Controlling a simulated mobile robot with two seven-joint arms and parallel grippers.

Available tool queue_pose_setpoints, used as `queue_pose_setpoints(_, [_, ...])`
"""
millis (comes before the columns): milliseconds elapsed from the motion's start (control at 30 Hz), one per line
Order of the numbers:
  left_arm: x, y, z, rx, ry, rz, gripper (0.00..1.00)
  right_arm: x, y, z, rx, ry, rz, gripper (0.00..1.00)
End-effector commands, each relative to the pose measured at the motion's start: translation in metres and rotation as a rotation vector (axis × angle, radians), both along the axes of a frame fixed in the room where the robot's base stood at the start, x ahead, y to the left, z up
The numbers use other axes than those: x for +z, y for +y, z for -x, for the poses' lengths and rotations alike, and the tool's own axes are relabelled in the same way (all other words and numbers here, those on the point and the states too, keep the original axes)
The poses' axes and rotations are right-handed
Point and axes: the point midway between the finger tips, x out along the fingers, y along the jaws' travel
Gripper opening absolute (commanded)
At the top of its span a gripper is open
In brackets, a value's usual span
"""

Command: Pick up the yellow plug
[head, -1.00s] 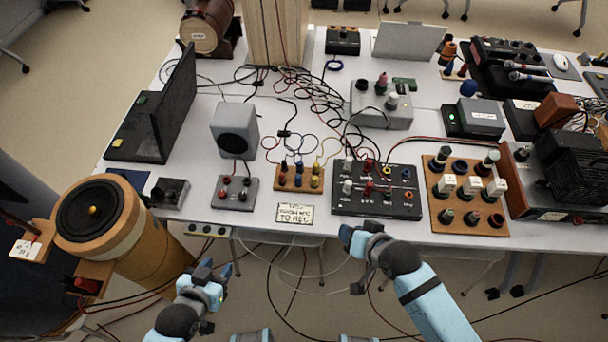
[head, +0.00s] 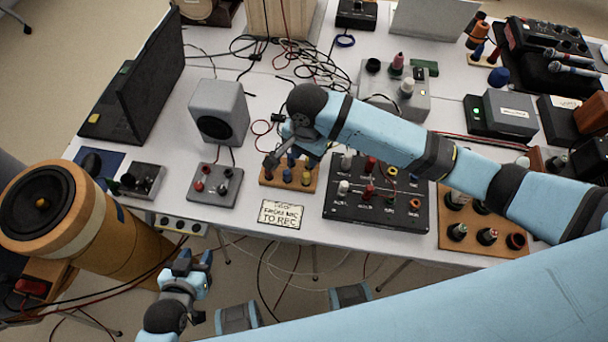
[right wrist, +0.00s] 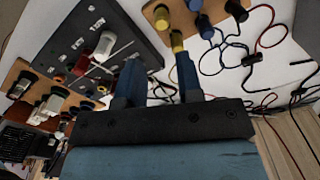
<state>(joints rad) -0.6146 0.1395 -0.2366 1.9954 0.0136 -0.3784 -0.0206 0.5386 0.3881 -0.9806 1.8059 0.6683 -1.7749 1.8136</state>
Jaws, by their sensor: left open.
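The wooden plug board (head: 268,179) lies at the table's front, holding several coloured plugs. A yellow plug (head: 305,178) stands at its right end. In the right wrist view, a yellow plug (right wrist: 177,42) shows just beyond the tip of the right-hand finger, not clearly between the fingers. Another yellow piece (right wrist: 161,15) is close by, with blue plugs beside it. My right gripper (right wrist: 157,62) is open and empty, over the board; in the head view it partly hides the board's back. My left gripper (head: 192,262) is open and empty, in front of the table's edge.
A paper label (head: 283,214) lies in front. A speaker (head: 218,112) and loose cables are behind.

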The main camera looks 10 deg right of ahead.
Motion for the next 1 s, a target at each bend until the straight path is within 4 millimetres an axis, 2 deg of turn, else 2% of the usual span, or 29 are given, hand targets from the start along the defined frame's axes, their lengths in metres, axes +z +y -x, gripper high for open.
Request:
queue_pose_setpoints(100, [-0.003, 0.002, 0.000, 0.001, -0.001, -0.003, 0.43, -0.027, -0.001, 0.000, -0.001, 0.002, 0.002, 0.33])
queue_pose_setpoints(300, [-0.005, 0.002, 0.000, 0.001, -0.001, -0.003, 0.43, -0.058, 0.000, 0.000, 0.000, 0.001, -0.001, 0.33])
queue_pose_setpoints(533, [-0.006, 0.002, 0.000, 0.001, 0.000, -0.003, 0.43, -0.075, -0.001, -0.001, 0.001, 0.000, 0.000, 0.33])
queue_pose_setpoints(800, [-0.009, 0.002, 0.000, 0.002, 0.003, -0.002, 0.43, -0.113, -0.001, -0.003, 0.001, -0.001, 0.000, 0.33])
queue_pose_setpoints(1000, [-0.009, 0.001, 0.000, 0.003, 0.004, -0.001, 0.43, -0.118, 0.000, -0.002, 0.002, -0.002, -0.002, 0.33])
